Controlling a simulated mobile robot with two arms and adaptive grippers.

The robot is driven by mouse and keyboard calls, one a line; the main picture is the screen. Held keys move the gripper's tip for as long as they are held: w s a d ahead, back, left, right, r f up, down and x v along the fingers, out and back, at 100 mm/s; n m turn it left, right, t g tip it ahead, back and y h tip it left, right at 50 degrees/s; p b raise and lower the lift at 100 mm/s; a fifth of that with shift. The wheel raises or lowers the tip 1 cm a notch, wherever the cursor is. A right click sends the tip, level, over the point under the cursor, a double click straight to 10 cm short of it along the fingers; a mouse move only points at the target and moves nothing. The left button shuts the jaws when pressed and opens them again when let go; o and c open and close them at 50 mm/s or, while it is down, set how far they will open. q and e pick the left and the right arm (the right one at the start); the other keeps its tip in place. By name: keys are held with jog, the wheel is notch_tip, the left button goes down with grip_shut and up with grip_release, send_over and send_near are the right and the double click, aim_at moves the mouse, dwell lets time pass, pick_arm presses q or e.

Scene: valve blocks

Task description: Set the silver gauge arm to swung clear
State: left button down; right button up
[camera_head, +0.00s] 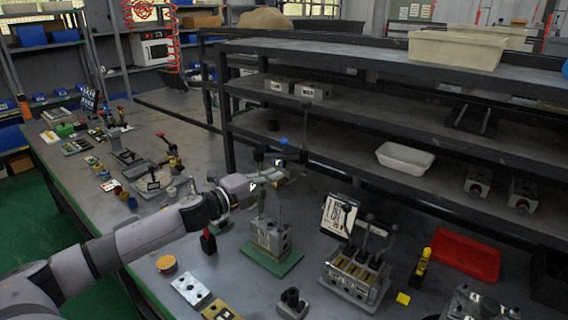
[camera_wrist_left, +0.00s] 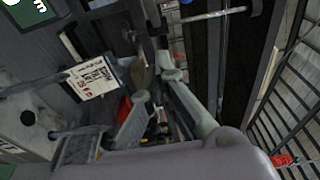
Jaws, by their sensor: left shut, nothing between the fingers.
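My left gripper (camera_head: 276,170) is shut and empty, held above a grey valve block (camera_head: 268,238) on a green plate (camera_head: 287,264). Its pale fingers also show in the left wrist view (camera_wrist_left: 172,78). Dark upright and crosswise parts with a blue knob (camera_head: 284,141) stand at the fingertips in the head view; the gripper partly hides them. In the left wrist view a thin silver rod (camera_wrist_left: 215,15) lies crosswise beyond the fingertips, apparently the gauge arm. Whether the fingers touch it I cannot tell. My right gripper is not in view.
A lever block (camera_head: 355,275) and a white sign card (camera_head: 338,215) stand to the right. A red tray (camera_head: 466,254) lies farther right. A dark shelf rack (camera_head: 390,120) rises close behind the gripper. Small blocks and plates (camera_head: 190,290) lie on the front bench.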

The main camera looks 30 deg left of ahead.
aim_at(296, 158)
pick_arm(q)
jog(key=shift+w+a+p, duration=0.15)
jog(key=shift+w+p, duration=0.3)
jog(key=shift+w, duration=0.8)
jog(key=shift+w+a+p, duration=0.2)
jog(key=shift+w+p, duration=0.25)
jog(key=shift+w, duration=0.8)
jog(key=shift+w+a+p, duration=0.15)
jog(key=shift+w+p, duration=0.3)
jog(key=shift+w, duration=0.8)
jog(key=shift+w+d, duration=0.1)
jog(key=shift+w+r+y, duration=0.1)
jog(key=shift+y, duration=0.2)
jog(key=shift+w+n+y+p, duration=0.15)
jog(key=shift+n+y+p, duration=0.15)
jog(key=shift+n+p, duration=0.1)
